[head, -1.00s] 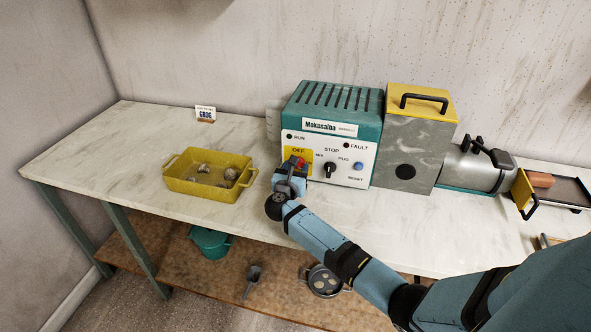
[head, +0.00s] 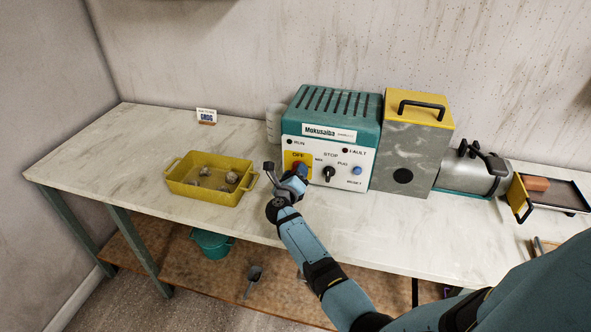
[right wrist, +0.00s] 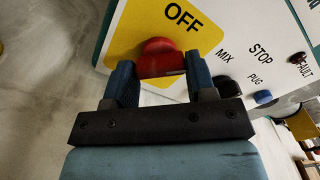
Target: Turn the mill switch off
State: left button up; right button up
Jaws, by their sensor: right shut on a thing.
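The mill is a teal machine (head: 338,108) with a white front panel. A red knob (right wrist: 157,56) sits on the yellow OFF patch (right wrist: 185,25) of that panel. My right gripper (head: 295,180) is at the panel's lower left. In the right wrist view its two fingers (right wrist: 160,88) stand on either side of the red knob, shut on it. A black selector knob (head: 329,174) is to the right, below STOP and between MIX and PUG. My left gripper is not in view.
A yellow tub (head: 198,196) with several lumps stands left of the gripper. A blue reset button (head: 357,170) is on the panel. A grey block with yellow top (head: 412,150) and a metal barrel (head: 468,177) stand to the right. The worktop front is clear.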

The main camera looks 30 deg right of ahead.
jog(key=n+p, duration=0.2)
jog(key=n, duration=0.1)
jog(key=shift+r+n, duration=0.1)
jog(key=shift+n, duration=0.3)
jog(key=n+p, duration=0.2)
jog(key=n, duration=0.2)
jog(key=shift+n+p, duration=0.45)
jog(key=shift+n, duration=0.25)
jog(key=o, duration=0.9)
jog(key=shift+o, duration=0.2)
